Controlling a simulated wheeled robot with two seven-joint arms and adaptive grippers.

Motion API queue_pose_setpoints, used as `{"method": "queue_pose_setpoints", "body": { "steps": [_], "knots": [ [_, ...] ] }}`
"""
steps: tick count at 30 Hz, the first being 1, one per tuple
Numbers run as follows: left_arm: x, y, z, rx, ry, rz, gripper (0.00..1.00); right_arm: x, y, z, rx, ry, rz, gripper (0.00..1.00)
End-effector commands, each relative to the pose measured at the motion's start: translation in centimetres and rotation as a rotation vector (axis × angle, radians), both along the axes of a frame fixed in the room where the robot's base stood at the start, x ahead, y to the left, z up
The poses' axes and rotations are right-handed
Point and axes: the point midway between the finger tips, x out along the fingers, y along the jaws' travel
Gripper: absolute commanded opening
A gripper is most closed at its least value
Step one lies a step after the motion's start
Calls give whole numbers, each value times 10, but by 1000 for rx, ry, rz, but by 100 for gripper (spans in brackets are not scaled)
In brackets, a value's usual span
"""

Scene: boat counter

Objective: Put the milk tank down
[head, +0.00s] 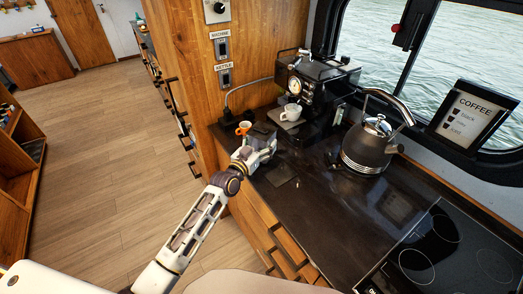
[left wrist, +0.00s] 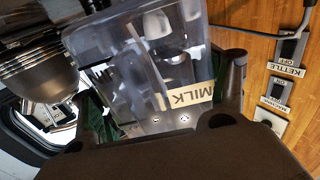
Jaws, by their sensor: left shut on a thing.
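The milk tank (left wrist: 165,75) is a clear, see-through container with a MILK label, and it fills the middle of the left wrist view. My left gripper (left wrist: 165,95) is shut on it, with a finger on each side. In the head view my left gripper (head: 258,150) is over the counter's left edge, in front of the coffee machine (head: 318,78). The tank (head: 264,134) shows there only as a small greyish shape, partly hidden by the gripper. I cannot tell whether its base touches the counter. My right gripper is not in view.
An orange cup (head: 243,128) stands close behind my left gripper. A white cup (head: 291,112) is at the coffee machine. A dark kettle (head: 366,148), a COFFEE sign (head: 472,116) and a cooktop (head: 445,250) are to the right. The dark counter (head: 315,205) is clear in front.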

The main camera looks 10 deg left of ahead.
Motion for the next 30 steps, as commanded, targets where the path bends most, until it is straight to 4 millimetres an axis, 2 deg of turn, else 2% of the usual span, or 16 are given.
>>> {"method": "queue_pose_setpoints", "body": {
  "steps": [12, 26, 27, 30],
  "knots": [
    [0, 0, -34, 1, 0, 0, 42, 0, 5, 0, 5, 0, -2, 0],
    [0, 0, -39, 1, -1, 1, 42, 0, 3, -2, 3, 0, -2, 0],
    [0, 0, -40, 0, 1, 0, 76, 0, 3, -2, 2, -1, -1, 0],
    [0, 0, -40, 0, 1, 0, 89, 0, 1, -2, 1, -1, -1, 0]
  ]
}}
